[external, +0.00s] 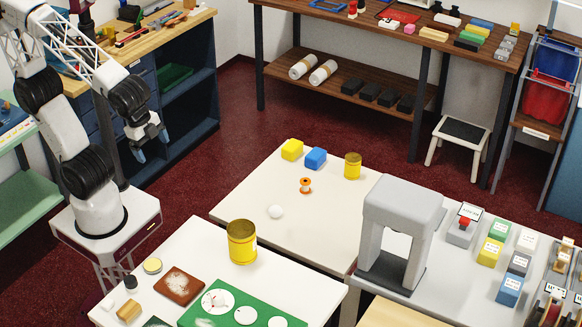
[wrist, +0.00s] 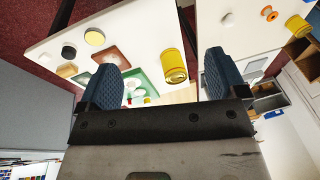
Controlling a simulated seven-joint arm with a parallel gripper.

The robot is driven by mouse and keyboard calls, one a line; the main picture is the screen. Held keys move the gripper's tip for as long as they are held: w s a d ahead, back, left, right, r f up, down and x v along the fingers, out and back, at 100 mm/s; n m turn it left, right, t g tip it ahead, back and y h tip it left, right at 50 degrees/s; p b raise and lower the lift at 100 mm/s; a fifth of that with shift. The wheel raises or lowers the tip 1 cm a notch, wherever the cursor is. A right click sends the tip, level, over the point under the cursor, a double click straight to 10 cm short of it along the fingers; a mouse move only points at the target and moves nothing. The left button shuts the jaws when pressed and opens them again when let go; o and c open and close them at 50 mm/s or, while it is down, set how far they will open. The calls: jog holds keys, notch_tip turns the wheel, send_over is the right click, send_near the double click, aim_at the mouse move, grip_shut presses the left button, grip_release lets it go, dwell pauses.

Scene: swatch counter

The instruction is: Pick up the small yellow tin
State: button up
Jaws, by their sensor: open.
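Two yellow tins show in the external view. The smaller-looking yellow tin (external: 353,166) stands upright near the far right edge of the back white table. A larger yellow tin (external: 242,242) stands on the near white table. In the wrist view the larger tin (wrist: 174,66) appears between my fingers in the picture, well beyond them. The smaller tin (wrist: 298,25) is at the upper right, outside the right finger. My gripper (external: 151,147) is open and empty. It hangs in the air left of both tables, apart from both tins.
Near the smaller tin are a yellow block (external: 292,149), a blue block (external: 316,158), an orange-and-white spool (external: 306,185) and a white ball (external: 275,211). A grey arch-shaped stand (external: 403,205) rises to its right. A green board (external: 243,308) lies by the larger tin.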

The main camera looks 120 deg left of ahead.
jog(key=w+a+f+m+g+y, duration=0.15)
jog(key=w+a+m+y, duration=0.25)
jog(key=w+a, duration=0.8)
jog(key=m+y, duration=0.7)
jog(key=m, duration=0.3)
send_over(348, 163)
jog(key=s+d, duration=0.3)
jog(key=d, duration=0.4)
jog(key=s+d, duration=0.3)
jog(key=d, duration=0.4)
notch_tip(348, 163, down, 13)
jog(key=w+a+f+m, duration=0.1)
jog(key=a+f, duration=0.2)
jog(key=w+a+f+m+t, duration=0.1)
jog(key=w+a+f+m, duration=0.1)
jog(key=a+f, duration=0.1)
jog(key=w+a+f+m, duration=0.1)
jog(key=w+a+f, duration=0.1)
jog(key=a+f, duration=0.1)
jog(key=shift+a+f+m+t+y, duration=0.25)
jog(key=shift+f+m+t+y, duration=0.1)
jog(key=shift+f+y, duration=0.1)
jog(key=shift+w+a+f, duration=0.1)
jog(key=shift+a+f, duration=0.1)
jog(key=shift+x, duration=1.3)
